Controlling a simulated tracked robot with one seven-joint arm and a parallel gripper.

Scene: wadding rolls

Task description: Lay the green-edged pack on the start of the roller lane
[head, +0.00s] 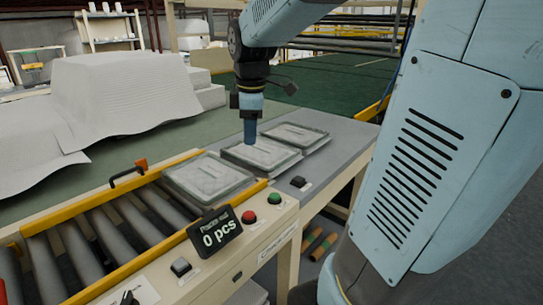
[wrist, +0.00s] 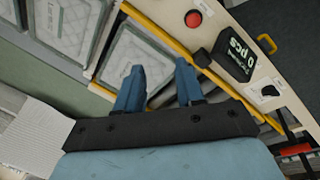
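A flat, pale pack with a grey-green edge (head: 208,178) lies at the near end of the roller lane (head: 110,235), between the yellow rails; it also shows in the wrist view (wrist: 128,52). Two similar packs, a middle one (head: 262,154) and a far one (head: 296,137), lie on the grey table behind it. The edge colours look much alike, so I cannot tell which is the green-edged one. My gripper (wrist: 160,66) is open, with nothing seen between its fingers. In the head view it points down above the packs; its exact height is unclear.
A black display reading 0 pcs (head: 215,232), a red button (head: 249,217) and a green button (head: 274,199) sit on the lane's near side. A black handle (head: 127,174) stands at the far rail. The rollers left of the pack are bare. White sheeting (head: 125,95) lies beyond.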

